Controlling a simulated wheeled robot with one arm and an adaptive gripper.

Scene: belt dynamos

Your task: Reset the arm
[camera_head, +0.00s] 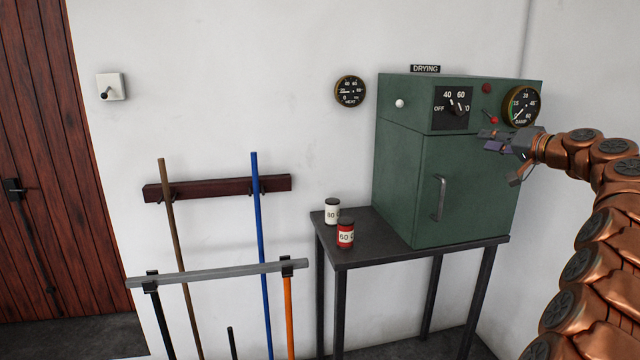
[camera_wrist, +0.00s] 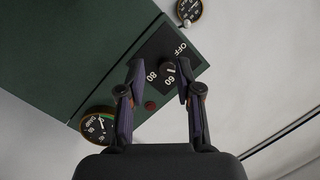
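My gripper (camera_head: 503,143) is raised in front of the upper right part of the green drying cabinet (camera_head: 405,165), at the end of my copper-coloured arm. In the wrist view my gripper (camera_wrist: 160,78) has its two fingers spread apart with nothing held between them. The cabinet's selector dial (camera_wrist: 168,69), a black panel with white numbers, shows beyond the fingertips. In the head view the same dial (camera_head: 458,106) is left of the gripper. I cannot tell whether the gripper touches the cabinet.
A black table (camera_head: 365,256) carries the cabinet, a white jar (camera_head: 332,212) and a red jar (camera_head: 345,236). A ramp gauge (camera_head: 521,106) and red lever (camera_head: 493,119) are close to the gripper. A rack with poles (camera_head: 215,273) stands left, near a wooden door (camera_head: 40,150).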

